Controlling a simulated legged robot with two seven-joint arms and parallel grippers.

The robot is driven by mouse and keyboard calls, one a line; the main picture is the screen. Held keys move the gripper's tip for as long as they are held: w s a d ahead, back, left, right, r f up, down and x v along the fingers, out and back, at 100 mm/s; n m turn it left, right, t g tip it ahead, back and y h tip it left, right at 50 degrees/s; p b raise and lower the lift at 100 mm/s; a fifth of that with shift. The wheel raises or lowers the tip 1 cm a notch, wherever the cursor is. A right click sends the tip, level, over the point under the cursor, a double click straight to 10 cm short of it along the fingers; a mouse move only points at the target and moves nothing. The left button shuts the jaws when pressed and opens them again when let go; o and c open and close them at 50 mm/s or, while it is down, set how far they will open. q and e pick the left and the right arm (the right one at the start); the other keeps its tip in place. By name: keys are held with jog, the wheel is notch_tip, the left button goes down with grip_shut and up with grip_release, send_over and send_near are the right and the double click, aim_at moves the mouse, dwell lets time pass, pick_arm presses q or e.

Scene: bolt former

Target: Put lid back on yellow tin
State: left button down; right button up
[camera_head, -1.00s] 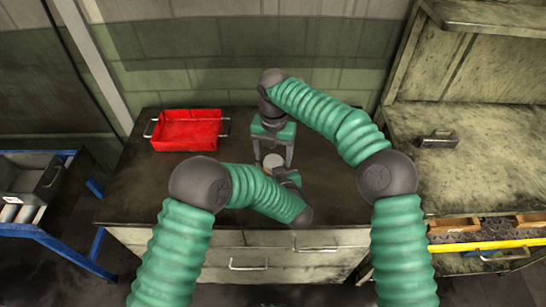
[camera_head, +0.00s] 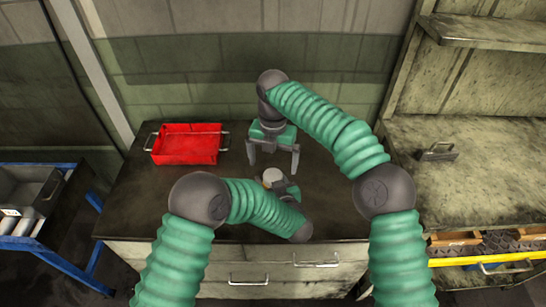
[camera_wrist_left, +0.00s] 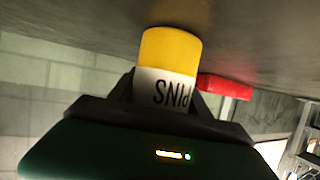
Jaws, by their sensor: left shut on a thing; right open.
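The yellow tin (camera_wrist_left: 171,52) shows in the left wrist view with a white band lettered PINS, upside down in that picture. My left gripper (camera_wrist_left: 165,92) is shut on the tin around that band; it also shows in the head view (camera_head: 281,183). The tin's pale round top (camera_head: 272,175) faces up in the head view. I cannot tell whether that pale disc is the lid. My right gripper (camera_head: 272,162) is open and empty, with its fingers spread, just behind and above the tin and apart from it.
A red tray (camera_head: 186,144) with wire handles stands at the back left of the dark worktop (camera_head: 135,205). A small dark metal object (camera_head: 437,151) lies on the right bench. A blue trolley (camera_head: 50,250) stands at the left. The worktop's left front is clear.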

notch_tip(320, 180, up, 7)
dwell(0.3)
jog(key=shift+w, duration=0.1)
pick_arm(q)
jog(key=shift+c, duration=2.1)
grip_release()
jog(key=v, duration=1.6)
jog(key=shift+s+d+r, duration=0.15)
jog(key=shift+s+r, duration=0.05)
jog(key=shift+s, duration=0.15)
pick_arm(e)
jog(key=shift+r, duration=0.1)
